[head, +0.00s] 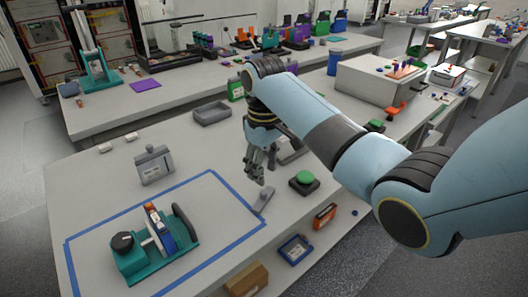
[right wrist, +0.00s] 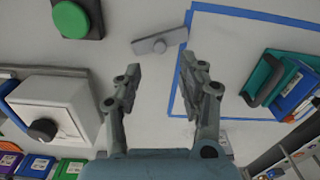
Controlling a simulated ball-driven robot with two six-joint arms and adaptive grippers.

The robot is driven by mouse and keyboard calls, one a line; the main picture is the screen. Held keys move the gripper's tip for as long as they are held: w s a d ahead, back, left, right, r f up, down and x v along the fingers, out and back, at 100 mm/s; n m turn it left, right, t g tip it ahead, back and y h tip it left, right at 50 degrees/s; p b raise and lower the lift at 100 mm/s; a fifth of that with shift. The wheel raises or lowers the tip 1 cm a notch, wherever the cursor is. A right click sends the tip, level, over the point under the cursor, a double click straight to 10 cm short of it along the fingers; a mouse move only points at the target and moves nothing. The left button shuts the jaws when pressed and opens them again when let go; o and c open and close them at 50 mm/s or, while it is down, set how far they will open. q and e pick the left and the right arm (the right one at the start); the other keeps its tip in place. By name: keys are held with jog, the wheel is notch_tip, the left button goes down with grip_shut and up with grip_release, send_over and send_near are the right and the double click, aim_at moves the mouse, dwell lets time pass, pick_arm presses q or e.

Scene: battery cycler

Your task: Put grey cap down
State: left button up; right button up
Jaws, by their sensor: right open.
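The grey cap, a small flat grey bar with a round knob (head: 264,199), lies on the table by the right edge of the blue tape outline. It also shows in the right wrist view (right wrist: 160,42), beyond my fingertips. My right gripper (head: 258,172) is open above the table close to the cap. In the right wrist view its fingers (right wrist: 160,70) are spread with nothing between them, and the cap is apart from them. My left gripper is in neither view.
A green button on a dark base (head: 304,181) stands right of the cap. A teal fixture (head: 130,262) sits inside the blue tape. A grey device (head: 153,165) and a grey tray (head: 212,113) stand farther back. A pale box with a black knob (right wrist: 60,105) stands beside the gripper.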

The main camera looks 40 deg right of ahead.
notch_tip(320, 180, up, 5)
jog(key=shift+r, duration=0.1)
dwell(0.6)
